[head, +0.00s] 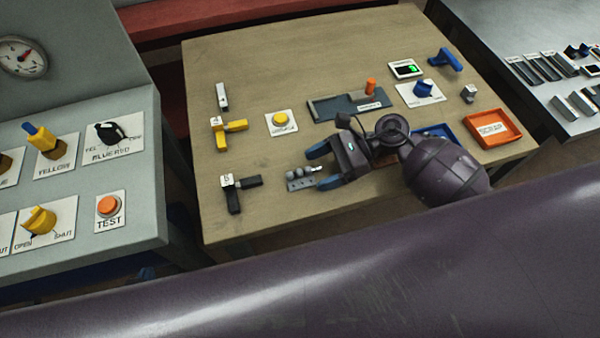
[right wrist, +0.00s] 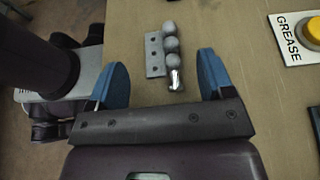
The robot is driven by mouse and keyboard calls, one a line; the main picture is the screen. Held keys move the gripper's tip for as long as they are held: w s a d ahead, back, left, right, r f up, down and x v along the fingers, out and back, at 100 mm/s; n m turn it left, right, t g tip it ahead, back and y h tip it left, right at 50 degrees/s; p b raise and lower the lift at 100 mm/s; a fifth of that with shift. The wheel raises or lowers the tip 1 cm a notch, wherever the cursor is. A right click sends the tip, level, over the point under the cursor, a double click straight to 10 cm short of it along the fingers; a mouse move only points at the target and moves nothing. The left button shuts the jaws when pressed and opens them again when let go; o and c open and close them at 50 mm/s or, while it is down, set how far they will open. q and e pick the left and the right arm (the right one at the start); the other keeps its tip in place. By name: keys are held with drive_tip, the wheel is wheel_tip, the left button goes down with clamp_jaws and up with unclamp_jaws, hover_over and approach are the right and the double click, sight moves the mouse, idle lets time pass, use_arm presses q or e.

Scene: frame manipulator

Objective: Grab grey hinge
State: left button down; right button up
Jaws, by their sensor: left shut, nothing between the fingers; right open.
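The grey hinge (head: 301,183) lies flat near the front edge of the wooden table, with a holed plate and a row of rounded grey knuckles along one side. In the right wrist view the hinge (right wrist: 155,57) lies ahead of the fingers, its shiny pin end between them. My right gripper (head: 322,167) is open, its blue fingers pointing left towards the hinge. In its wrist view the right gripper (right wrist: 162,72) holds nothing, and I cannot tell whether a finger touches the hinge. My left gripper is not in view.
A black bracket (head: 238,190) lies left of the hinge, with a yellow bracket (head: 236,127) further back. A yellow GREASE button (head: 283,118), a grey fixture (head: 328,108), and an orange scrap tray (head: 517,140) share the table. A control panel (head: 130,190) stands left.

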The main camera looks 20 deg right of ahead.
drive_tip(key=shift+x, duration=0.8)
drive_tip(key=shift+f, duration=0.1)
drive_tip(key=shift+d, duration=0.1)
drive_tip(key=c, duration=1)
